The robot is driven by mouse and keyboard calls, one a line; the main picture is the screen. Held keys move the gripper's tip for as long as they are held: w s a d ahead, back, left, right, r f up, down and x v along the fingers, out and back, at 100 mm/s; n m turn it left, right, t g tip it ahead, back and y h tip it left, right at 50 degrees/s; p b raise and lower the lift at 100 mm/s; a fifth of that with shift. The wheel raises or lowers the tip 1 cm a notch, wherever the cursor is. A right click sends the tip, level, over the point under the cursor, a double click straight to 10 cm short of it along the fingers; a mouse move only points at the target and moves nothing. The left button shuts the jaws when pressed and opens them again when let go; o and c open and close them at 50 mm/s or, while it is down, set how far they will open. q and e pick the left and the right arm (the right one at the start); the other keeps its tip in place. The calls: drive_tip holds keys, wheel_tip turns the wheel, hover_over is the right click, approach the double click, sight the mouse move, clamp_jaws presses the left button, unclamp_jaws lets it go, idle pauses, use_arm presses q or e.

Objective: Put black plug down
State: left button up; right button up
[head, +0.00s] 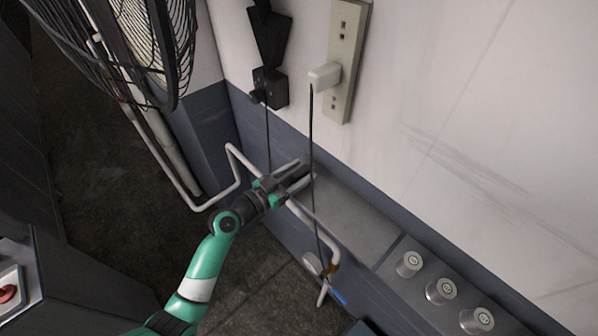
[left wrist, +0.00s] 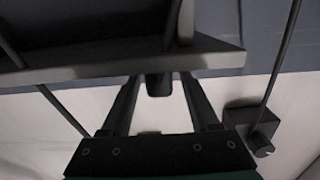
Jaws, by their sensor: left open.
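My left gripper (head: 304,171) is open beside the wall, above the grey ledge. A small dark object that looks like the black plug (head: 293,174) shows between its fingers. In the left wrist view, my gripper's fingers (left wrist: 159,82) are spread, with the dark plug (left wrist: 158,88) between them and a gap on both sides. Its far part is hidden behind the grey ledge edge; I cannot tell what it rests on. My right gripper is not in view.
A black wall box (head: 270,86) and a white plug (head: 322,77) in a wall plate are above. Thin cords hang near the gripper. A bent white pipe (head: 318,228) runs below, a fan (head: 150,40) stands left, and several round knobs (head: 441,290) are right.

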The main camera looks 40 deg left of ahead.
use_arm(q)
drive_tip(key=shift+r, duration=0.2)
drive_tip(key=s, duration=1.2)
drive_tip(key=shift+a+r, duration=0.25)
drive_tip(key=shift+a, duration=0.05)
